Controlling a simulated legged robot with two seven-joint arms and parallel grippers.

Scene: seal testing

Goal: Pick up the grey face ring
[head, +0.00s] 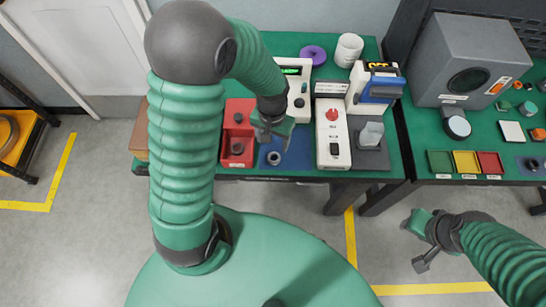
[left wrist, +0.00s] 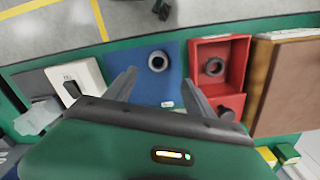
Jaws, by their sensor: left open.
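A small grey ring (head: 273,158) lies flat on a blue mat (head: 300,157) at the bench's front edge; it also shows in the left wrist view (left wrist: 158,61). A second, darker ring (left wrist: 214,67) lies in the red tray (left wrist: 238,50) beside the mat. My left gripper (head: 273,138) is open and empty above the mat. In the left wrist view its fingers (left wrist: 160,80) are spread, with the grey ring beyond their tips and between their lines. My right gripper (head: 424,242) hangs off to the right over the floor, its fingers apart and empty.
A white box with a red button (head: 333,120) stands right of the mat. A dark fixture with a clear piece (head: 371,138) is farther right. A brown box (left wrist: 285,85) adjoins the red tray. A purple ring (head: 313,54) and white roll (head: 349,49) sit at the back.

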